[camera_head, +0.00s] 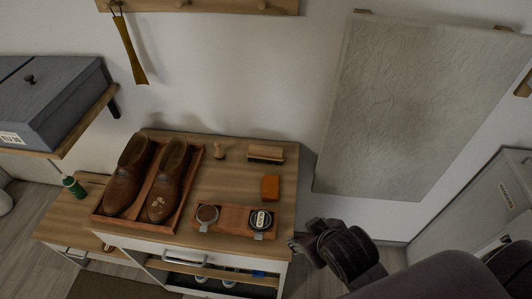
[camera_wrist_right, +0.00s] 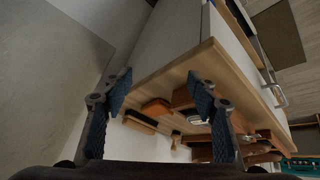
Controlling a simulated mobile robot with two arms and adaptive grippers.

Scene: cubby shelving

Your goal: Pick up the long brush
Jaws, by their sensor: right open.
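The long brush (camera_head: 265,153), with a wooden back and dark bristles, lies at the back right of the wooden cabinet top (camera_head: 235,178). In the right wrist view the long brush (camera_wrist_right: 140,122) shows between my two fingers, some way beyond them. My right gripper (camera_head: 297,243) is off the cabinet's front right corner, apart from the brush. In the wrist view my right gripper (camera_wrist_right: 160,92) is open and empty, with the cabinet's edge behind the fingers. My left gripper is not in view.
A small brush (camera_head: 219,151) stands left of the long brush. An orange-brown block (camera_head: 270,188) and a tray (camera_head: 233,217) with two round tins are in front. Brown shoes (camera_head: 168,183) fill a wooden tray at left. A grey panel (camera_head: 410,105) hangs on the wall at right.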

